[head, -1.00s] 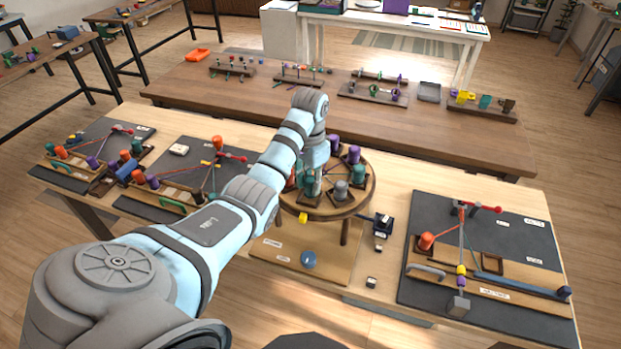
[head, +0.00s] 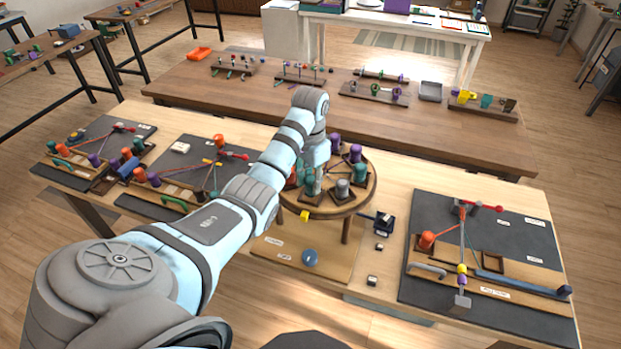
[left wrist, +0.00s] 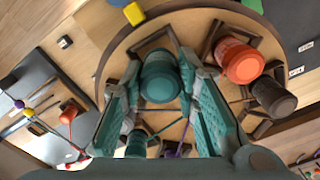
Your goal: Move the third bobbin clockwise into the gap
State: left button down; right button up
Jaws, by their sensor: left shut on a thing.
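The round braiding stand (head: 352,209) is on the light wooden table, with several bobbins on top. My left gripper (head: 313,184) is over its near left side, partly hidden by my own arm. In the left wrist view, my left gripper (left wrist: 166,100) has a teal bobbin (left wrist: 160,78) between its fingers. This teal bobbin (head: 309,186) also shows in the head view. An orange bobbin (left wrist: 240,62) and a dark bobbin (left wrist: 274,97) stand beside it. A grey bobbin (head: 342,189) stands to its right in the head view. I cannot make out the gap. My right gripper is not in view.
A yellow block (head: 305,216) is at the stand's near edge. A blue rounded thing (head: 310,257) lies on the board in front. A dark mat (head: 500,235) with cords is on the right, and similar cord boards (head: 190,175) are on the left.

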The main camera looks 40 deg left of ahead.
pick_arm(q)
jog(key=shift+f, duration=0.8)
dwell(0.4)
jog(key=c, duration=1.2)
grip_release()
jog(key=shift+o, duration=0.2)
jog(key=shift+r, duration=0.1)
